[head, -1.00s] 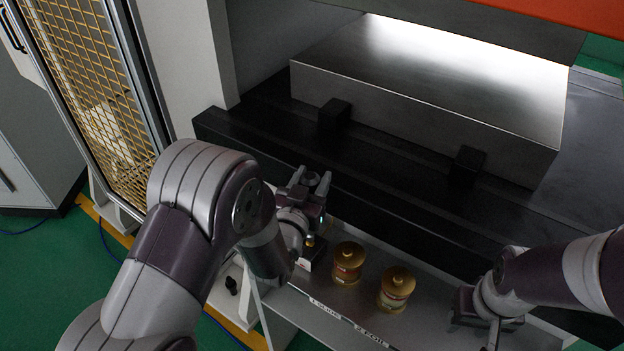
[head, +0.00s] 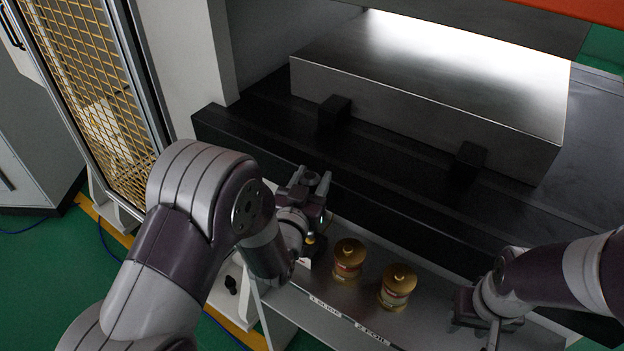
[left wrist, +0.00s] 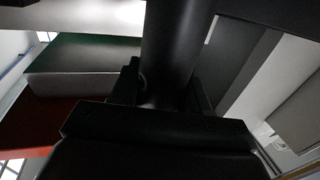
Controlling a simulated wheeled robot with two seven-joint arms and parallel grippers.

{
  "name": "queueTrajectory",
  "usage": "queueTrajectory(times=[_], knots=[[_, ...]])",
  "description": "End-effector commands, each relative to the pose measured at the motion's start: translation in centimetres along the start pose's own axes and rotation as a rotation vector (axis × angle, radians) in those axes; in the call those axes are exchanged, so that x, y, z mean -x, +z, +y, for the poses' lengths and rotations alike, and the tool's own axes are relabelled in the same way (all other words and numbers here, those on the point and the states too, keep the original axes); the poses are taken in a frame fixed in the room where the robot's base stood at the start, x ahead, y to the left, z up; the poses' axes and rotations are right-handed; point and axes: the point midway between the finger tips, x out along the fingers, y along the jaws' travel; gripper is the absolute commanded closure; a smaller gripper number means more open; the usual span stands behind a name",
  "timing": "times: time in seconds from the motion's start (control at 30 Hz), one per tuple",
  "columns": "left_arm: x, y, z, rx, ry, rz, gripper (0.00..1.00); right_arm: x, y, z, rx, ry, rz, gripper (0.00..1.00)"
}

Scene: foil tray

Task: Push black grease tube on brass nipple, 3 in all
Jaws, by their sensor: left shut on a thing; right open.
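My left gripper (head: 308,182) is in front of the dark press bed, left of the brass-coloured pots. It is shut on a black tube (left wrist: 167,45), which fills the gap between the jaws in the left wrist view. In the head view I cannot make the tube out against the dark bed. The tube's far end is out of sight. I cannot clearly pick out a brass nipple; a small brass-coloured tip (head: 311,239) shows just below the left gripper, partly hidden. My right gripper (head: 489,332) is open at the lower right, partly cut off by the picture edge.
Two brass-coloured pots (head: 348,259) (head: 397,287) stand on a labelled grey shelf (head: 440,310). Behind it is the black press bed (head: 400,185) with a large steel block (head: 430,95) and two black stops. A yellow mesh guard (head: 95,85) stands at the left.

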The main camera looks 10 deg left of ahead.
Motion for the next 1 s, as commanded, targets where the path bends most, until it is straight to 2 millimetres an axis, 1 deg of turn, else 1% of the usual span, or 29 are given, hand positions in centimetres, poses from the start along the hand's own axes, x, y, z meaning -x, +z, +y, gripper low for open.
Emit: queueTrajectory(times=[0.27,0.37,0.8,1.0], knots=[[0.1,0.0,0.0,0.0,0.0,-0.006,0.91,0.2,0.0,0.0,0.0,0.0,0.0,0.57],[0.1,-0.7,0.0,0.0,0.0,-0.006,0.91,0.7,-0.1,0.0,0.0,0.0,0.0,0.57],[0.0,-5.0,0.0,0.0,0.0,-0.001,0.91,3.7,-0.4,0.0,0.0,0.0,0.0,0.57],[0.0,-5.0,0.0,0.0,0.0,0.0,0.91,3.6,-0.4,0.0,0.0,0.0,0.0,0.57]])
